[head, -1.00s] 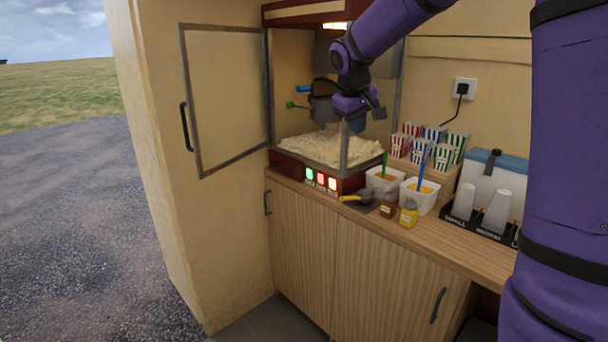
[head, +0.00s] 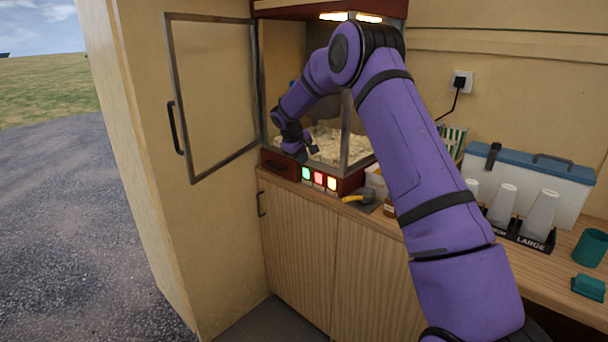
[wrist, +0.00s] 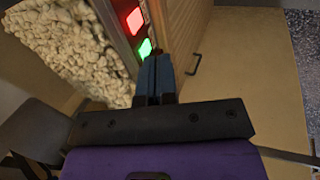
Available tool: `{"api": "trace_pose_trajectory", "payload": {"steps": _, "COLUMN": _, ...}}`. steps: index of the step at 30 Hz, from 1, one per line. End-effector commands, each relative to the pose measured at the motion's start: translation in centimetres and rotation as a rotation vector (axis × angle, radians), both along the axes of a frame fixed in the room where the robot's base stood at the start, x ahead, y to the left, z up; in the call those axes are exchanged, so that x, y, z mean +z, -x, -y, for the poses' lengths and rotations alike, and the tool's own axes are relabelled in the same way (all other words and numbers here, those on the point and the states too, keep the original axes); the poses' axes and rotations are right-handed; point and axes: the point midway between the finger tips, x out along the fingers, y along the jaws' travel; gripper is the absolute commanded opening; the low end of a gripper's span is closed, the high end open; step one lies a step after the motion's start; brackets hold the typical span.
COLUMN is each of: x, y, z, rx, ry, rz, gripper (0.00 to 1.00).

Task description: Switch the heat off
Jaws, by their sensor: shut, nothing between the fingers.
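All three glow; I cannot read any labels. My gripper (head: 303,152) is low at the machine's front, just above the green switch. In the wrist view the shut, empty blue fingers (wrist: 157,62) end close beside the green switch (wrist: 145,48), with the red switch (wrist: 134,20) beyond it. I cannot tell whether the fingertips touch the panel. The kettle is mostly hidden behind my arm in the head view.
Popcorn (wrist: 65,45) lies inside the machine. The framed door (head: 170,100) stands open at left. A scoop with a yellow handle (head: 352,199) lies on the counter right of the switches. Cups (head: 502,205) and a blue-lidded box (head: 530,175) stand further right.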

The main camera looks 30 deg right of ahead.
Motion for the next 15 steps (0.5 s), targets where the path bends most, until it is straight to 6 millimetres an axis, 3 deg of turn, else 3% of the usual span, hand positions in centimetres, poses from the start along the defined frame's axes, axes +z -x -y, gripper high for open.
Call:
{"api": "trace_pose_trajectory", "payload": {"steps": 4, "x": -1.5, "y": -0.8, "z": 0.5, "rx": 0.004, "ry": 0.006, "rz": -0.009, "gripper": 0.00}}
{"api": "trace_pose_trajectory", "payload": {"steps": 15, "x": -1.9, "y": -1.0, "z": 0.6, "rx": 0.005, "ry": 0.008, "rz": -0.010, "gripper": 0.00}}
